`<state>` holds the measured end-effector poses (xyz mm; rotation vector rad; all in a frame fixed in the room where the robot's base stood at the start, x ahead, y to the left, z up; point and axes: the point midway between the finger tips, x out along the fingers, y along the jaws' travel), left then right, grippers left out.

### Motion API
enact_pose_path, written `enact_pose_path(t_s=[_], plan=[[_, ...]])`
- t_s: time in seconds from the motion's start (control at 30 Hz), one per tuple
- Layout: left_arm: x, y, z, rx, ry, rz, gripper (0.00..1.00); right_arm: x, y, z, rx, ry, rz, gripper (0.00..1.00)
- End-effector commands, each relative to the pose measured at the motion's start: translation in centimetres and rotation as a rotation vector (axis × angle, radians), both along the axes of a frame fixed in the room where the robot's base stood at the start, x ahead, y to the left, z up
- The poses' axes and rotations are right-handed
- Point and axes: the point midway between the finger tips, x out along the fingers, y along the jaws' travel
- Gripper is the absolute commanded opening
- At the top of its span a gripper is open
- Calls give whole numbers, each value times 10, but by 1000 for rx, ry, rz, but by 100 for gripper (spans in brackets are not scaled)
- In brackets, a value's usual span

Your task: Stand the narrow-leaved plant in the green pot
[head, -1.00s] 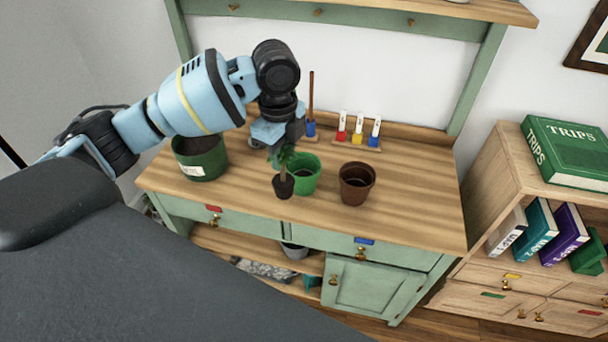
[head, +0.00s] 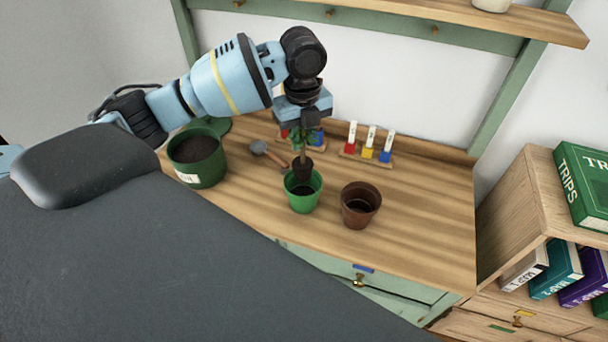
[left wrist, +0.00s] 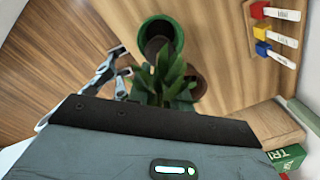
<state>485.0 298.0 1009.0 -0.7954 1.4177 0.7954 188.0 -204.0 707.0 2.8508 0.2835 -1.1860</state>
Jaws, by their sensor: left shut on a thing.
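The narrow-leaved plant (head: 302,168) hangs upright, its dark root ball at the bottom of a thin stem. My left gripper (head: 301,122) is shut on it near the leaves. In the head view the root ball overlaps the far part of the green pot's mouth; its exact height over the rim is hard to tell. The green pot (head: 304,202) stands upright on the bench. In the left wrist view, leaves (left wrist: 168,86) fill the middle, and the green pot (left wrist: 161,27) shows beyond them.
A brown pot (head: 360,208) stands close right of the green pot. A large dark green soil tub (head: 200,172) is at left, with a trowel (head: 264,150) beside it. Coloured blocks with white tags (head: 368,148) stand behind. The bench's front right is clear.

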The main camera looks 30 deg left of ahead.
Motion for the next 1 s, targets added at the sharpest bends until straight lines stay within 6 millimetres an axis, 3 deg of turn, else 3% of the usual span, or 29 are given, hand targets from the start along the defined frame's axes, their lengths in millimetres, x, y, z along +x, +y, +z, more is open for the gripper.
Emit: enact_pose_path(t_s=[0.13, 0.43, 0.7, 1.0], plan=[[0, 0, -22, 0, 1, 1, 0, 0, 0, -1, 1, 1, 1, 36], [0, 0, -33, 0, 0, 0, 0, 4, 0, 1, -1, -7, 3, 36], [0, 0, -72, 1, 2, 0, 0, 2, 0, 0, -2, -3, 5, 36], [0, 0, -77, 0, -2, 0, 0, 3, 0, 0, -1, -4, 5, 36]])
